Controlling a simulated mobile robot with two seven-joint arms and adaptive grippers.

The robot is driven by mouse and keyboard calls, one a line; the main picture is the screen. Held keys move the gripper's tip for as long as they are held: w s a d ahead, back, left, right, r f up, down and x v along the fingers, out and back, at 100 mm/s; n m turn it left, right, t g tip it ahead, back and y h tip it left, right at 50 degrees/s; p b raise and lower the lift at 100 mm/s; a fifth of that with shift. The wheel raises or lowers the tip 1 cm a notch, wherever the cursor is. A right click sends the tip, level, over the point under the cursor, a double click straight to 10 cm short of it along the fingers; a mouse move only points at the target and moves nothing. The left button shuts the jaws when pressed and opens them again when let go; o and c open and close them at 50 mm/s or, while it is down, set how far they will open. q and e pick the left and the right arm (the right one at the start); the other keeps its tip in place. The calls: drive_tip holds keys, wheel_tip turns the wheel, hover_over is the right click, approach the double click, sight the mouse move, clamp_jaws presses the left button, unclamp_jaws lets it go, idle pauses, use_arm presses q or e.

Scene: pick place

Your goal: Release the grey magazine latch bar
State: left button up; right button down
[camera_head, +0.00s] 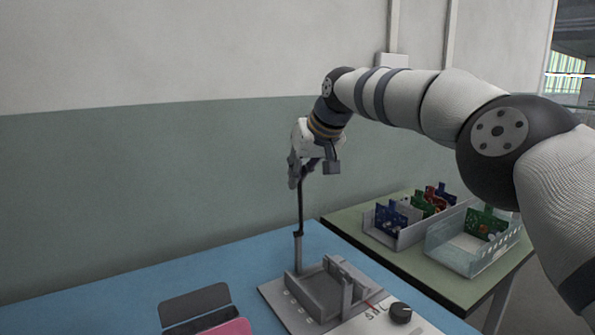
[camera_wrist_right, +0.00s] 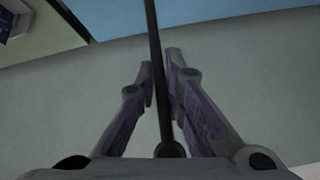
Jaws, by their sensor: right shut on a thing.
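The latch bar (camera_head: 300,205) is a thin dark rod that stands nearly upright on a short grey post (camera_head: 298,252) at the back left of the grey fixture (camera_head: 272,293). In the right wrist view the bar (camera_wrist_right: 155,40) runs between the fingers and has a round dark end near the palm. My right gripper (camera_head: 299,172) points down from above and is shut on the upper part of the bar; its fingers (camera_wrist_right: 160,72) also show in the wrist view. The bar's foot is out of the wrist view. My left gripper is not in view.
The fixture, with a grey slotted holder (camera_head: 318,297) and a black knob (camera_head: 400,312), stands on a blue table (camera_head: 245,265). A dark grey and pink case (camera_head: 195,302) lies at front left. Two bins (camera_head: 397,238) (camera_head: 455,258) of coloured boards stand on a green table (camera_head: 350,222).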

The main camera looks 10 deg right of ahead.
drive_tip(key=shift+w+a+f, duration=0.1)
drive_tip(key=shift+w+a, duration=0.1)
idle(0.4)
drive_tip(key=c, duration=1.7)
unclamp_jaws()
drive_tip(key=shift+w, duration=0.1)
drive_tip(key=v, duration=1.2)
